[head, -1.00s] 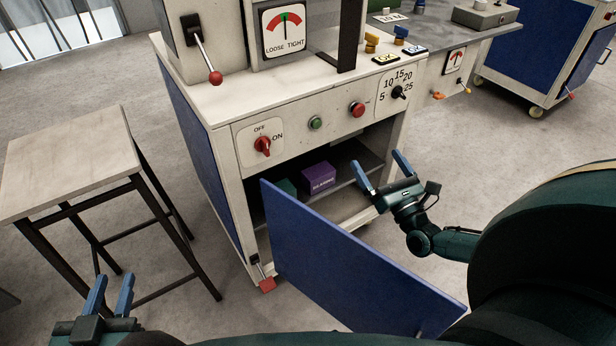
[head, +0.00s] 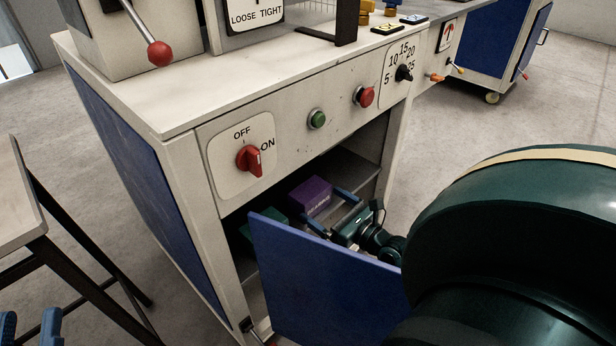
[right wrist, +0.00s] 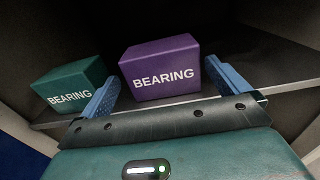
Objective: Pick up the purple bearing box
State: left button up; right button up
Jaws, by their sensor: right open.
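The purple bearing box (head: 309,196) sits on the shelf inside the open cabinet, and its "BEARING" label faces the opening. In the right wrist view the purple box (right wrist: 160,70) lies straight ahead, upright, between the lines of my two blue fingers. My right gripper (head: 330,210) is open at the cabinet opening, just in front of the box; it also shows in the right wrist view (right wrist: 168,92). No grip on the box shows. My left gripper (head: 28,330) is at the lower left corner, cut off by the frame, away from the cabinet.
A green bearing box (right wrist: 72,85) stands left of the purple one, close to my left-hand finger in the wrist view. The blue cabinet door (head: 325,280) hangs open in front of the shelf. A stool (head: 40,220) stands at the left.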

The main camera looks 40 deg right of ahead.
aim_at(305, 190)
jog(key=w+b, duration=0.1)
jog(key=w, duration=0.3)
jog(key=w+b, duration=0.1)
jog(key=w, duration=0.2)
jog(key=shift+a+r+b, duration=0.2)
jog(key=shift+a+b, duration=0.05)
jog(key=shift+b, duration=0.1)
jog(key=shift+w, duration=0.3)
pick_arm(q)
jog(key=r+m+h, duration=0.1)
jog(key=r, duration=0.1)
jog(key=r+m+t+h, duration=0.1)
jog(key=r+m+h, duration=0.1)
jog(key=shift+w+a+m+h, duration=0.15)
jog(key=shift+a+m+h, duration=0.05)
jog(key=shift+m+h, duration=0.1)
pick_arm(e)
jog(key=shift+r, duration=0.1)
jog(key=c, duration=0.9)
